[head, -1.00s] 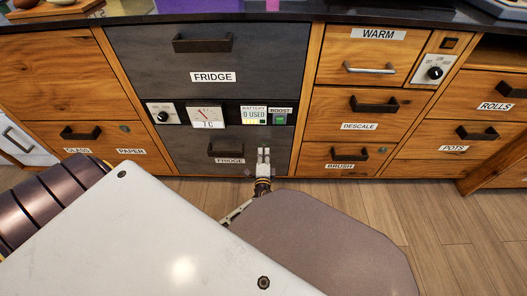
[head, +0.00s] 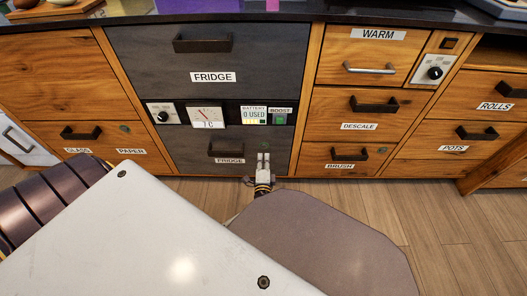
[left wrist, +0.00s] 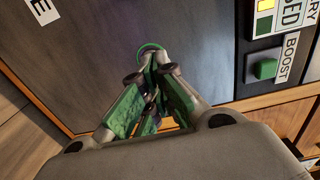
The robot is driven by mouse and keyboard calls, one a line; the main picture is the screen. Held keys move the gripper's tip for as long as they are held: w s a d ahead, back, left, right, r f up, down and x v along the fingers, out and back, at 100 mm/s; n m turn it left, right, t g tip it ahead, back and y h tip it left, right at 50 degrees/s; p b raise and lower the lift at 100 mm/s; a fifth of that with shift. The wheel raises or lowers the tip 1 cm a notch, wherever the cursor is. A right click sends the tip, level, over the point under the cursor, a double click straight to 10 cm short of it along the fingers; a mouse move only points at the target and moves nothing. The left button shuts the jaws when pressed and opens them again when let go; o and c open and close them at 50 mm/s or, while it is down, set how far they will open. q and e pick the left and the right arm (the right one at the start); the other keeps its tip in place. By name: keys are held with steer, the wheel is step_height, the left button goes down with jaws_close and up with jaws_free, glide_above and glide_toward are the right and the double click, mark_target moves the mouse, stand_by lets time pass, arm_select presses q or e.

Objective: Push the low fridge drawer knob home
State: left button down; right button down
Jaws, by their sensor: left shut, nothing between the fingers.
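The low fridge drawer (head: 195,150) is the dark grey front under the control strip, with a black bar handle (head: 225,149) and a FRIDGE label. Its front also fills much of the left wrist view (left wrist: 110,40). A small round knob with a green ring (left wrist: 149,47) shows just beyond my fingertips there; its depth is hard to tell. My left gripper (head: 263,156) is shut and empty, in front of the drawer's right part, right of the handle. It also shows in the left wrist view (left wrist: 152,75), its fingertips partly covering the knob. My right gripper is out of view.
Above the drawer are a dial (head: 162,115), a gauge (head: 206,117) and a green BOOST button (head: 280,119). Wooden DESCALE (head: 360,108) and BRUSH (head: 342,158) drawers stand to the right. The wooden floor (head: 420,215) is clear at right.

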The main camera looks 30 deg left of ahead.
arm_select(q)
steer(key=shift+s+d, duration=0.2)
steer(key=shift+s, duration=0.1)
stand_by(0.6)
steer(key=shift+m, duration=0.5)
